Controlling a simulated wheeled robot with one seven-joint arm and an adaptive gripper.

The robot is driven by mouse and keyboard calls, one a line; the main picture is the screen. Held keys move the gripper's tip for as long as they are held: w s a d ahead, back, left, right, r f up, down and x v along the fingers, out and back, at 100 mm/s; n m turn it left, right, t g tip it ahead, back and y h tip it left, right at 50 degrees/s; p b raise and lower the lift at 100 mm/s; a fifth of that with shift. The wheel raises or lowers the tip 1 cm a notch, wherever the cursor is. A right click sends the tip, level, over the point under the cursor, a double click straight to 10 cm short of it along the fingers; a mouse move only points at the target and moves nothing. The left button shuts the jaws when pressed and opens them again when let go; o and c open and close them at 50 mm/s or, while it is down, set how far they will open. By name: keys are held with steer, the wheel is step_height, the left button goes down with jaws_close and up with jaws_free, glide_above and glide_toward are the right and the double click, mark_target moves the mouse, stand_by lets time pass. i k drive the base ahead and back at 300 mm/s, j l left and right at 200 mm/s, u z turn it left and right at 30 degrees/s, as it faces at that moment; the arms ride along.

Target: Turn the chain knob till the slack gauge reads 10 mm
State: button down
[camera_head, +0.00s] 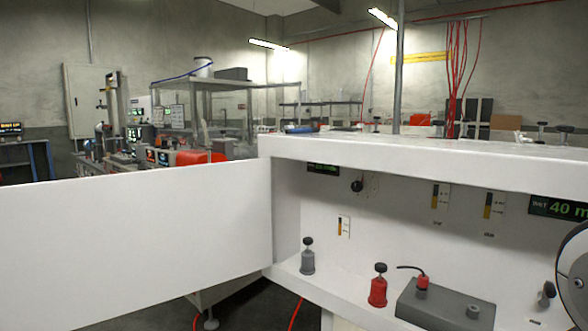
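A white cabinet (430,151) stands open at the right. A black round knob (357,186) sits on its inner back wall. A small dark display (323,169) is left of that knob; its text is too small to read. A larger display with green digits (558,207) at the right reads about "40 m", cut by the picture edge. I cannot tell which knob is the chain knob or which display is the slack gauge. My gripper is not in view.
A wide white door panel (135,245) fills the lower left. On the cabinet floor stand a grey black-topped piece (307,259), a red one (377,288) and a grey block (440,308). A round grey wheel (576,275) is at the right edge. Machines (150,150) stand behind.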

mark_target(356, 186)
steer(key=i+l+u, duration=0.2)
steer(key=i, duration=0.3)
steer(key=i+l+u, duration=0.15)
steer(key=i+l, duration=0.25)
steer(key=i, duration=0.05)
